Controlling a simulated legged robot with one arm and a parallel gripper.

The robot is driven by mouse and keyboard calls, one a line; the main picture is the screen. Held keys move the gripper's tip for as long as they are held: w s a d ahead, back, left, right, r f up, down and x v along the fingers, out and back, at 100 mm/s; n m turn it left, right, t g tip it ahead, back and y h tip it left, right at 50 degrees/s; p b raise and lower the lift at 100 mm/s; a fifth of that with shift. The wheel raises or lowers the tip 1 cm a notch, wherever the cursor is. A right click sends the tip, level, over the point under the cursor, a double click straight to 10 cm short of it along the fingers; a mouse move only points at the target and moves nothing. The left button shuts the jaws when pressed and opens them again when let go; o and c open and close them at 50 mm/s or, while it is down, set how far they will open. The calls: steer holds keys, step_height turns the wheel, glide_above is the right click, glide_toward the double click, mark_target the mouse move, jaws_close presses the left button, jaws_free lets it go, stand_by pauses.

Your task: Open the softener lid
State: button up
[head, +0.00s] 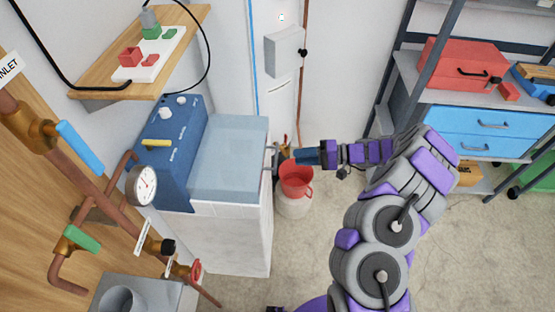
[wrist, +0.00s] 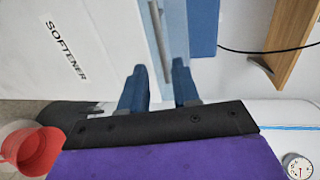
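The softener (head: 235,240) is a white cabinet in the head view, with the word SOFTENER on its wall in the wrist view (wrist: 95,45). Its pale blue, see-through lid (head: 230,160) lies flat and closed on top. A grey bar handle (head: 270,161) is on the lid's right edge; it also shows in the wrist view (wrist: 161,45). My gripper (head: 284,152) is at the right of the lid, close to the handle. In the wrist view my gripper (wrist: 158,68) has its two blue fingers apart, with the handle between them. I cannot tell whether they touch it.
A blue control unit (head: 172,150) stands left of the lid. A red bucket (head: 296,179) is below my gripper. A wooden shelf (head: 100,92) with a power strip hangs above. Pipes and a gauge (head: 142,186) are at left.

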mark_target(276, 157)
steer(key=a, duration=0.3)
steer(key=a+f+b, duration=0.1)
steer(key=a, duration=0.4)
steer(key=shift+w+a+f, duration=0.15)
steer(key=shift+a+f, duration=0.15)
steer(key=shift+f, duration=0.05)
steer(key=shift+c, duration=0.3)
jaws_close()
